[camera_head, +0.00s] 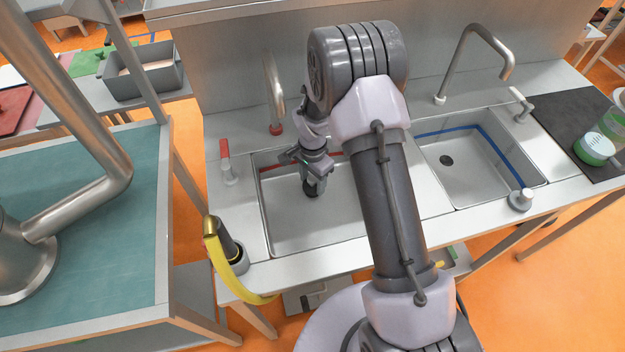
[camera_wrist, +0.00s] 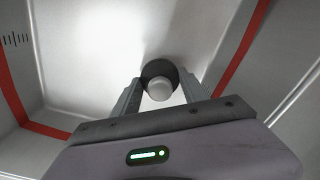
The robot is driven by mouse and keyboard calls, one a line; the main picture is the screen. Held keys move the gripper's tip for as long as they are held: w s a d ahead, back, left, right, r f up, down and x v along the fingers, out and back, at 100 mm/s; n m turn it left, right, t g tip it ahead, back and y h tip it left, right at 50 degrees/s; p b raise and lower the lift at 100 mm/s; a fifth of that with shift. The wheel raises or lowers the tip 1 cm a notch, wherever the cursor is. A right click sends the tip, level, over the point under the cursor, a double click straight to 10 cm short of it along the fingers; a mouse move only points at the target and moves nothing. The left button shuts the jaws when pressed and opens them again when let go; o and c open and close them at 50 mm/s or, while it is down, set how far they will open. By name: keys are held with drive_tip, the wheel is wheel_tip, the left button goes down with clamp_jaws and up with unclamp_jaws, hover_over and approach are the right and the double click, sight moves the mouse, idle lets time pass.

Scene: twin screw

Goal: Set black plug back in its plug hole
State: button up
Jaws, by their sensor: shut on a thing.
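The black plug (camera_wrist: 153,68) is a dark disc with a pale grey knob (camera_wrist: 159,89). My gripper (camera_wrist: 160,86) points down in the left sink (camera_head: 285,225), the one with a red stripe, and its fingers are shut on the knob. In the head view the plug (camera_head: 311,191) shows as a dark shape below my gripper (camera_head: 314,181), over the sink floor. I cannot tell whether it touches the floor or sits in a hole. No open plug hole shows in the left sink; the area under the plug is hidden.
The right sink (camera_head: 480,190) has a blue stripe and a dark drain (camera_head: 446,160). A steel tap (camera_head: 273,90) and a red-handled lever (camera_head: 226,160) stand by the left sink. A yellow hose (camera_head: 225,270) hangs at the counter's front left corner. The left sink walls surround my gripper.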

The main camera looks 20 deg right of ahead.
drive_tip(key=shift+f+b, duration=0.3)
drive_tip(key=shift+f, duration=0.2)
drive_tip(key=shift+f+b, duration=0.55)
drive_tip(key=shift+r, duration=0.1)
drive_tip(key=o, duration=2.1)
